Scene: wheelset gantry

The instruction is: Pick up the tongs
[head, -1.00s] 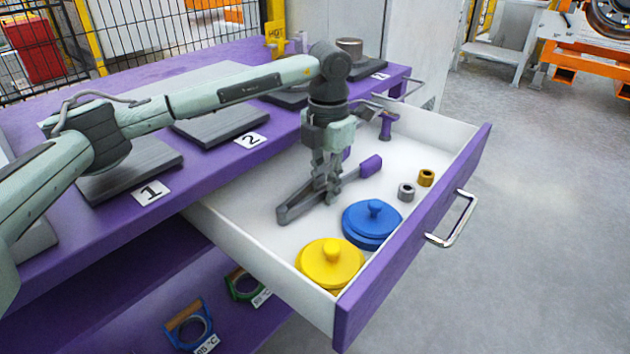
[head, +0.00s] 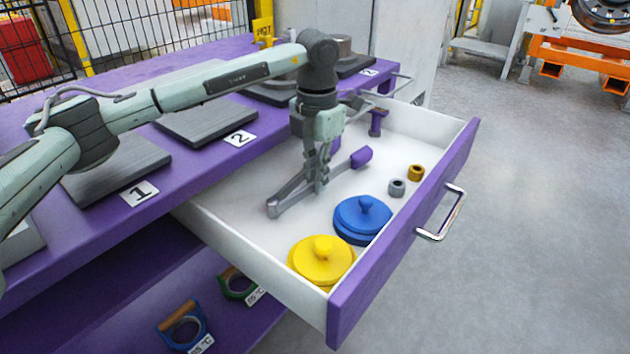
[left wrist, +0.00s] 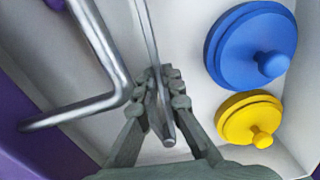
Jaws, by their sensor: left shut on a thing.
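The tongs (head: 290,196) are grey with purple grips (head: 361,157) and are inside the open white drawer. My left gripper (head: 318,184) points down over the middle of the tongs. Its fingers are shut on one of their grey arms. I cannot tell whether the tongs touch the drawer floor. My right gripper is not in view.
The drawer (head: 405,220) also holds a blue lidded piece (head: 362,217), a yellow one (head: 321,259), a grey ring (head: 397,187), a brass ring (head: 416,172) and a purple-handled tool (head: 376,122). The purple bench (head: 90,225) with numbered plates lies left of the drawer.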

